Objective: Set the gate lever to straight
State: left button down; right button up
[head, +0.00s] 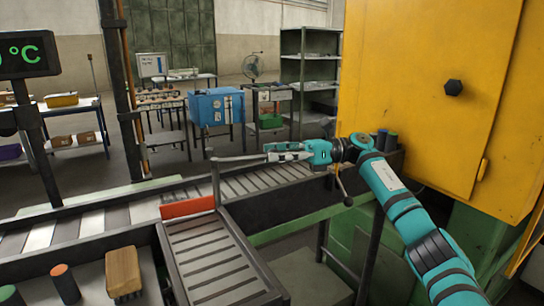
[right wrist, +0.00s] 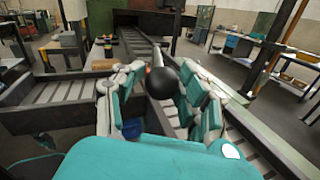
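The gate lever (head: 240,158) is a thin grey rod. It runs right from the top of an upright post (head: 215,182) beside the orange-red gate plate (head: 188,207), over the roller conveyor. My right gripper (head: 284,152) reaches in from the right, level with the rod's right end. In the right wrist view a black ball knob (right wrist: 162,83) sits between the fingers of my right gripper (right wrist: 160,80). The fingers stand apart, with a gap on the knob's left; I cannot tell whether the right finger touches it. In the head view the fingers hide the knob.
A side roller track (head: 207,255) branches toward the front from the main conveyor (head: 125,215). A yellow cabinet (head: 430,80) stands close to my right arm. Tables and a blue box (head: 216,106) are behind.

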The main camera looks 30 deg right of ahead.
jog(key=shift+o, duration=1)
jog(key=shift+d, duration=0.1)
jog(key=shift+o, duration=0.2)
jog(key=shift+a, duration=0.2)
jog(key=shift+w+a, duration=0.1)
jog(key=shift+a, duration=0.1)
jog(key=shift+d, duration=0.15)
jog(key=v, duration=1.2)
jog(key=shift+f, duration=0.2)
